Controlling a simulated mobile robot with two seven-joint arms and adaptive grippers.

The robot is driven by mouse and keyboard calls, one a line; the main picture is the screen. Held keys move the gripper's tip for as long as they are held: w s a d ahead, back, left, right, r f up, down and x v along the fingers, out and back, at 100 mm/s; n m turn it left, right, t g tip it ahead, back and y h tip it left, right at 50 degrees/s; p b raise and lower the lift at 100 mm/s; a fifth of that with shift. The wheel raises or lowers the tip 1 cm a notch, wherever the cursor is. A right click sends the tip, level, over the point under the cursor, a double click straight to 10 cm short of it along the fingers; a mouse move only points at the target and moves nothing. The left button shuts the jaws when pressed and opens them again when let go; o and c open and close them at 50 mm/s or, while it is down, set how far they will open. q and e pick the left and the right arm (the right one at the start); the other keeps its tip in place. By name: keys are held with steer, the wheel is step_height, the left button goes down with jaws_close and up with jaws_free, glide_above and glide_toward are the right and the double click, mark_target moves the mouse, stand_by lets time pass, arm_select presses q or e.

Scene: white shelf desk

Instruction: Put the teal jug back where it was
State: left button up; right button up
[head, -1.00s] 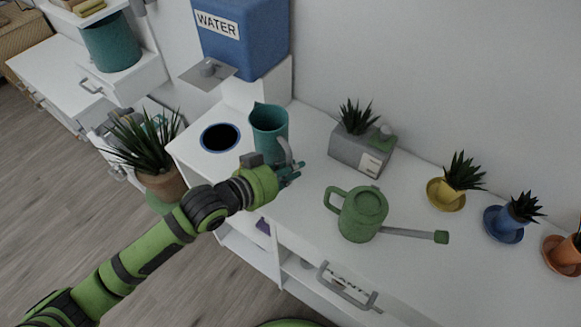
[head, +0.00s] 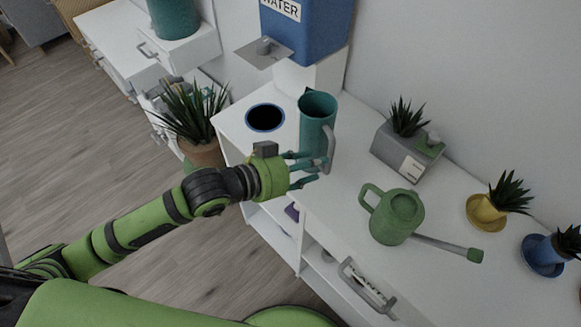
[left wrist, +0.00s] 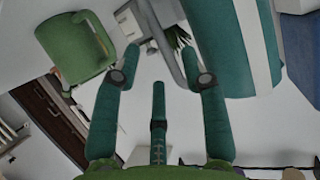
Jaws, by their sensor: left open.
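The teal jug (head: 316,122) stands upright on the white desk, right of the dark round opening with the blue rim. Its grey handle (head: 329,150) faces the front of the desk. My left gripper (head: 308,171) is open at the handle, low on the jug's front side. In the left wrist view the grey handle (left wrist: 166,45) runs between the spread teal fingers, and the jug's body (left wrist: 228,45) fills the upper right. I cannot tell whether the fingers touch the handle. The jug's lower front is partly hidden by the fingers. My right gripper is not in view.
The blue water dispenser (head: 315,28) with its grey tap plate (head: 263,52) is behind the jug. The round opening (head: 265,118) lies to the left. A green watering can (head: 397,216) and grey planter box (head: 405,155) stand right. A potted plant (head: 204,152) is left of the desk.

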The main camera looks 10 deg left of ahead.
arm_select(q)
steer(key=v, duration=0.5)
steer(key=shift+s+a+r, duration=0.15)
steer(key=shift+s+r, duration=0.05)
stand_by(1.2)
